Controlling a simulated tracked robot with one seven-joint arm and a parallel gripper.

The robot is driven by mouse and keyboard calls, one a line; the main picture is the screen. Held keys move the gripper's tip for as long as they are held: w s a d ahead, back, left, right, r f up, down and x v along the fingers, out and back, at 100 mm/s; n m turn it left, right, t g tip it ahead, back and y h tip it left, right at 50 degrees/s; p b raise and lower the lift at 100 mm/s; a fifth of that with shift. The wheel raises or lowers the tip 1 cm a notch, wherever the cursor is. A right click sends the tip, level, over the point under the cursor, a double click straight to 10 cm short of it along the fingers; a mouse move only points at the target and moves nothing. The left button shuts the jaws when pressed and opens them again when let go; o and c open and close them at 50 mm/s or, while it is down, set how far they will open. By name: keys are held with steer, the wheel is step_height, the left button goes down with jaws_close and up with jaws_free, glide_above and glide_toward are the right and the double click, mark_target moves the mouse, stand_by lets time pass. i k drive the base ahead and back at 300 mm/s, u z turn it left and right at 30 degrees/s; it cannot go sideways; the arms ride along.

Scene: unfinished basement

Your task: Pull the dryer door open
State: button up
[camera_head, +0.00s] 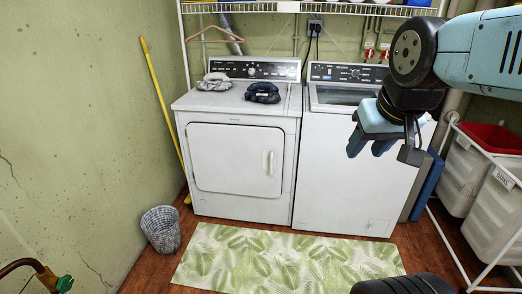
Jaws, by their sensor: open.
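The white dryer (240,188) stands at the back, left of centre. Its door (225,160) is a rounded white panel on the front and lies flush with it, shut. The pale upright door handle (268,163) is near the door's right edge. My gripper (368,150) hangs from my arm at the upper right, in front of the white washer. It is to the right of the dryer and apart from the handle. Its blue-grey fingers point down and are open, with nothing seen between them.
The washer (345,185) stands close against the dryer's right side. A leafy green mat (285,262) covers the floor in front. A wicker bin (161,230) stands at the left, a hamper rack (485,185) at the right.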

mark_target(244, 160)
steer(key=u, duration=0.05)
steer(key=i, duration=1.35)
steer(key=u, duration=0.1)
